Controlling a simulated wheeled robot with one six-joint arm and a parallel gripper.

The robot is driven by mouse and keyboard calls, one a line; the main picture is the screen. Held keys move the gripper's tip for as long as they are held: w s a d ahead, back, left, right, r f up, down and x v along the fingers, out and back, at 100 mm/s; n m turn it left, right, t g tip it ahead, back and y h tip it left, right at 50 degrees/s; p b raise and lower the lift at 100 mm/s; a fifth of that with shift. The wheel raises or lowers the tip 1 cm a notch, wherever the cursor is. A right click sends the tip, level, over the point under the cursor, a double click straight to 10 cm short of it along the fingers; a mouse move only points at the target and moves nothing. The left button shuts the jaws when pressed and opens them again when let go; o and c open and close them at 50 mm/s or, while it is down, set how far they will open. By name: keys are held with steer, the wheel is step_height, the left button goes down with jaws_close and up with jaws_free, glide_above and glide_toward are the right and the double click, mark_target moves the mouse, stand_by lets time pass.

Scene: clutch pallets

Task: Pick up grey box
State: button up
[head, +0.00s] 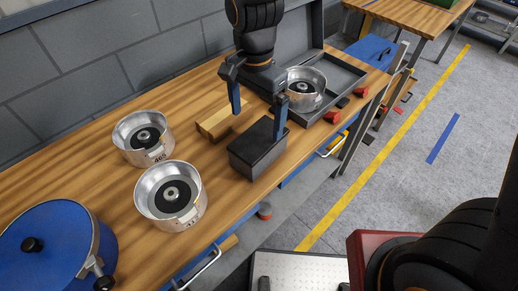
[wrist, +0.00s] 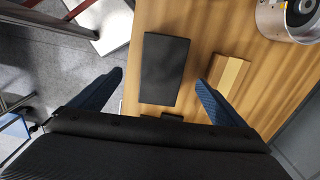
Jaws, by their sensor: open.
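The grey box (head: 257,147) is a dark grey, oblong block on the wooden workbench, near its front edge. In the wrist view the box (wrist: 165,69) lies ahead of and between my fingers, with a gap to both. My gripper (head: 258,108) hangs above the box, fingers spread wide and empty. The two blue fingertips of my gripper (wrist: 159,78) also show in the wrist view. In the head view one fingertip is behind the box and the other overlaps its right end; I cannot tell whether it touches.
A wooden block (head: 213,122) lies close behind the box. Two metal clutch drums (head: 143,137) (head: 171,195) stand to the left, with a blue round pot (head: 57,250) beyond. A dark tray (head: 345,77) holding another drum (head: 305,88) is to the right. Bare wood (head: 225,195) lies left of the box.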

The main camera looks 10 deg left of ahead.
mark_target(257, 137)
steer(key=f+b, duration=0.2)
steer(key=w+f+b, duration=0.1)
steer(key=f+b, duration=0.1)
steer(key=w+f+b, duration=0.1)
steer(key=f+b, duration=0.1)
steer(key=f, duration=0.1)
steer(key=shift+b, duration=0.3)
steer(key=shift+s+d+f+p, duration=0.15)
steer(key=shift+f+p, duration=0.4)
steer(key=shift+f, duration=1.45)
steer(key=shift+w+d+f+p, duration=0.15)
steer(key=shift+f+p, duration=0.4)
steer(key=shift+f, duration=1.45)
steer(key=shift+s, duration=0.1)
steer(key=c, duration=1.5)
steer(key=shift+o, duration=0.2)
steer(key=shift+r, duration=0.1)
